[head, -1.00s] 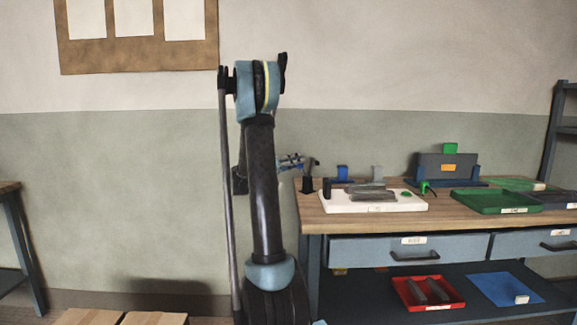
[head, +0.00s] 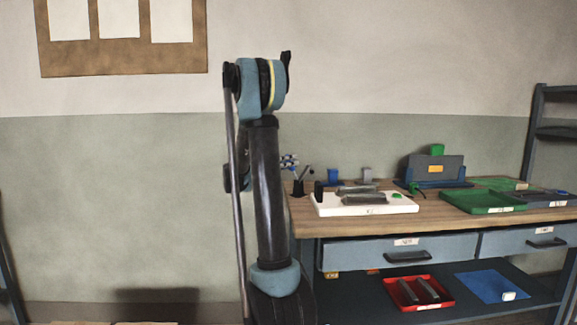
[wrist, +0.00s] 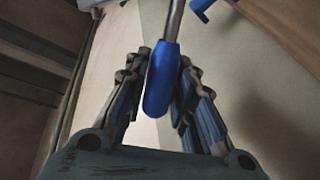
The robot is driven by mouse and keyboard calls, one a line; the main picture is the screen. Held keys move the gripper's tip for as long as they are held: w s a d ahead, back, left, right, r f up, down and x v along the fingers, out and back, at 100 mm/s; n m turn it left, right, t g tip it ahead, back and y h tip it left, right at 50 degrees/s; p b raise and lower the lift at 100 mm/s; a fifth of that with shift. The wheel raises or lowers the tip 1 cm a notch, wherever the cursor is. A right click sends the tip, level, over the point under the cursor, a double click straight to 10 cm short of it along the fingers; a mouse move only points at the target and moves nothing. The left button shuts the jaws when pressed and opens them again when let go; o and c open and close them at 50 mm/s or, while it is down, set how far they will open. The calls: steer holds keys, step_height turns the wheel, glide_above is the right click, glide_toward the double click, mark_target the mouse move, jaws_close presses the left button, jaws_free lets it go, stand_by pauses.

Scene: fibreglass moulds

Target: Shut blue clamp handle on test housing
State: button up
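In the wrist view a blue handle (wrist: 163,82) on a thin metal rod lies between the two fingers of my gripper (wrist: 164,66). The fingers lean in close on both sides of it, and both tips appear to touch it. The handle's rounded near end points back toward the palm. The body that the rod comes from is out of this view. In the head view my arm hides part of the scene. A small blue-grey shape beside the arm may be my fingers, above a black stand (head: 298,188) at the table's left end. I cannot tell which part is the test housing.
The wooden workbench (head: 460,215) carries a white tray (head: 365,208) with grey parts, a green tray (head: 485,201) and a dark grey box (head: 436,168) on a blue base. A red bin (head: 418,293) stands on the lower shelf. Open floor lies left of the bench.

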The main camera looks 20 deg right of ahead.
steer(key=shift+o, duration=1.2)
steer(key=shift+a, duration=0.1)
steer(key=a+f, duration=0.1)
steer(key=a, duration=1)
steer(key=shift+a+f, duration=0.2)
steer(key=shift+a, duration=0.15)
steer(key=shift+s, duration=0.1)
steer(key=shift+c, duration=0.6)
